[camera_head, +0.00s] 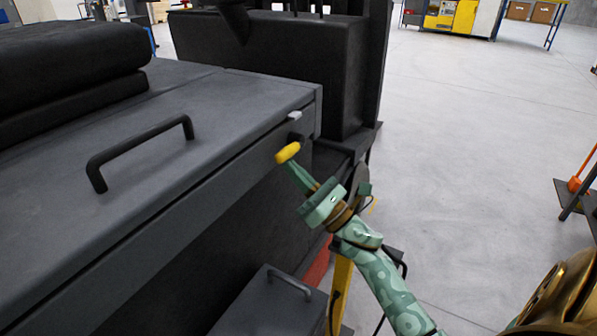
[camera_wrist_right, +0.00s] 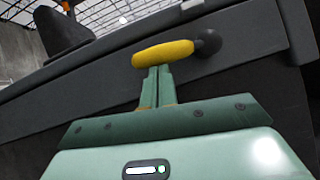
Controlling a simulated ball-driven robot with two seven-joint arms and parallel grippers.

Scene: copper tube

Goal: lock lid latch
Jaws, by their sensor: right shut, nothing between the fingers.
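The dark grey lid (camera_head: 215,115) lies flat on a large box, its front edge close against the box wall, with a thin dark seam. The latch is a yellow handle (camera_head: 288,152) near the right end of the front side. In the right wrist view the yellow handle (camera_wrist_right: 155,54) lies roughly level, with a dark round knob (camera_wrist_right: 208,42) at its right end. My right gripper (camera_head: 296,168) is shut and empty, its green fingertips right at the yellow handle; I cannot tell whether they touch. My left gripper is not in view.
A black bar handle (camera_head: 140,145) stands up from the lid top. Black padded rolls (camera_head: 70,65) lie at the left. A tall dark block (camera_head: 295,65) rises behind the latch. A lower dark box (camera_head: 265,310) stands below. The grey floor (camera_head: 470,130) is open on the right.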

